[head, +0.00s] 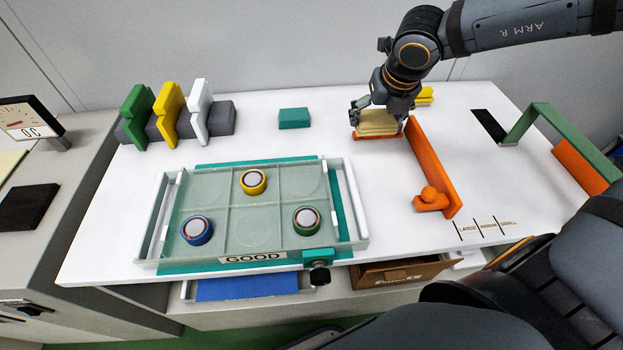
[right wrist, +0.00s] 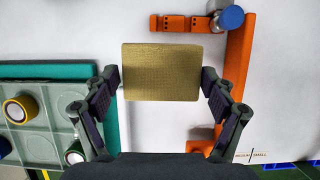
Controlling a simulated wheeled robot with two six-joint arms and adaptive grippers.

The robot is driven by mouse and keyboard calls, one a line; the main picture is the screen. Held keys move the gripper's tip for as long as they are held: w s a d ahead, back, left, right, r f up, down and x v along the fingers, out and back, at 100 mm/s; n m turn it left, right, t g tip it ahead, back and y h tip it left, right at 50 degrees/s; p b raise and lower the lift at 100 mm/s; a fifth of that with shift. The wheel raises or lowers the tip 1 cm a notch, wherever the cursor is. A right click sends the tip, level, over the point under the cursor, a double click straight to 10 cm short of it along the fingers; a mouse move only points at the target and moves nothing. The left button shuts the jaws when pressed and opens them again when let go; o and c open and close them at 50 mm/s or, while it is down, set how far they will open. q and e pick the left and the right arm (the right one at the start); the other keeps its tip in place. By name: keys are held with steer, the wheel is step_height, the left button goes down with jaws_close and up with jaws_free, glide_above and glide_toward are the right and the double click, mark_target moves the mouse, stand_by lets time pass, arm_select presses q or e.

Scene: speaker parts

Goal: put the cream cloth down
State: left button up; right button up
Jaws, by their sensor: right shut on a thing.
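The cream cloth (head: 379,124) is a folded, block-like pad near the back right of the white table. My right gripper (head: 376,108) is shut on it from above. In the right wrist view the cloth (right wrist: 160,72) sits level between the two fingertips (right wrist: 160,85). In the head view a strip of the orange frame (head: 435,170) shows just below the cloth. I cannot tell whether the cloth touches the frame or the table. My left gripper is not in view.
A glass-topped tray (head: 228,245) with yellow, blue and green ringed parts stands left of centre. A teal block (head: 294,118) lies behind it. Coloured blocks on a grey rack (head: 222,116) stand at back left. A green arch (head: 545,118) stands at right.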

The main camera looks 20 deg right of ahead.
glide_above(365, 155)
steer(key=s, duration=0.1)
steer(key=f, duration=0.6)
steer(key=shift+s+a, duration=0.15)
steer(key=shift+s, duration=0.05)
steer(key=shift+f+b, duration=0.35)
steer(key=shift+f, duration=1.55)
steer(key=shift+f+b, duration=0.15)
steer(key=shift+b, duration=0.2)
steer(key=o, duration=0.9)
steer(key=shift+c, duration=0.2)
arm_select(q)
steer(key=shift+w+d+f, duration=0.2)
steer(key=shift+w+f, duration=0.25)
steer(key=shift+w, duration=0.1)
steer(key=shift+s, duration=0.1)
